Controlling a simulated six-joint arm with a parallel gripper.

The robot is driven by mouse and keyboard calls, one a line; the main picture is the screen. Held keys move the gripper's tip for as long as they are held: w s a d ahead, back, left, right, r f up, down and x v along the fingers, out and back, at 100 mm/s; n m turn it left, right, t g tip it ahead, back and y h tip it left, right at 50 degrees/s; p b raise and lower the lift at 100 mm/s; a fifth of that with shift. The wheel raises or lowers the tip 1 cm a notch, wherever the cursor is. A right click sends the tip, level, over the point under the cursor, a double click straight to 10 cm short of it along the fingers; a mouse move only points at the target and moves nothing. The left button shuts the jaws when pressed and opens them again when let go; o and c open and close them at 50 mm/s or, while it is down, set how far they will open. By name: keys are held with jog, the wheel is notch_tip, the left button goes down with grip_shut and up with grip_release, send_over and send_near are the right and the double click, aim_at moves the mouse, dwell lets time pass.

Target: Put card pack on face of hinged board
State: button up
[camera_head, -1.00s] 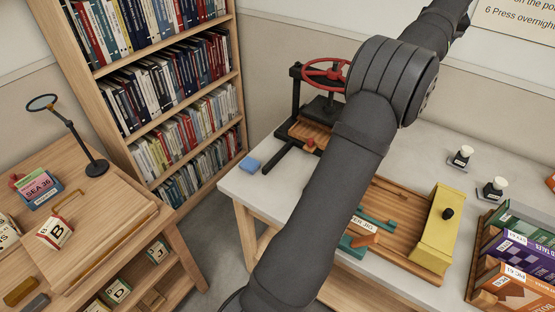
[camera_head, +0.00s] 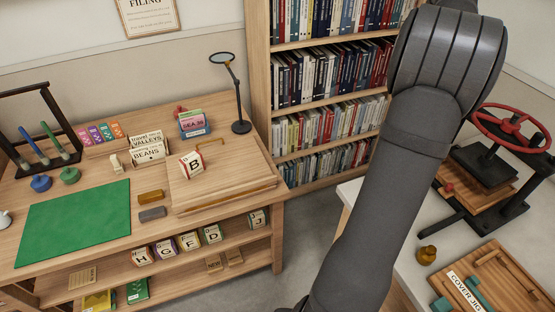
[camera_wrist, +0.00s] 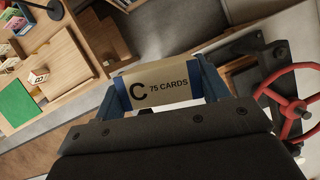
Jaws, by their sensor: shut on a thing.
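A card pack marked "C 75 CARDS" (camera_wrist: 160,86) is in my gripper (camera_wrist: 163,80), between its two blue fingers in the wrist view. My gripper is shut on it, and the labelled side faces the camera. The gripper and this pack are outside the head view, where only my dark arm shows. The hinged board (camera_head: 235,178) is a pale wooden panel on the left desk, with a ledge along its front edge. It also shows in the wrist view (camera_wrist: 62,62), at upper left, apart from the pack.
A magnifier lamp (camera_head: 240,126) and a box of cards (camera_head: 193,123) stand behind the board. A green mat (camera_head: 75,222) lies left. Lettered packs (camera_head: 165,250) sit on the shelf below. A red-wheeled press (camera_head: 510,128) stands on the right table. The board's middle looks clear.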

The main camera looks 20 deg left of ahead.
jog(key=s+a+n+g+y, duration=0.1)
jog(key=s+a+n, duration=0.5)
jog(key=a, duration=1.1)
jog(key=s+a+n+g+y, duration=0.1)
jog(key=s+a, duration=0.8)
jog(key=a, duration=0.8)
notch_tip(320, 180, down, 27)
jog(key=a+f, duration=0.2)
jog(key=a, duration=0.1)
jog(key=s+a+f, duration=0.1)
jog(key=a+f, duration=0.1)
jog(key=a, duration=0.2)
jog(key=a+f, duration=0.3)
jog(key=a, duration=0.1)
jog(key=shift+s+a, duration=0.25)
jog(key=shift+s, duration=0.1)
jog(key=shift+a+f, duration=0.1)
jog(key=shift+f, duration=1.9)
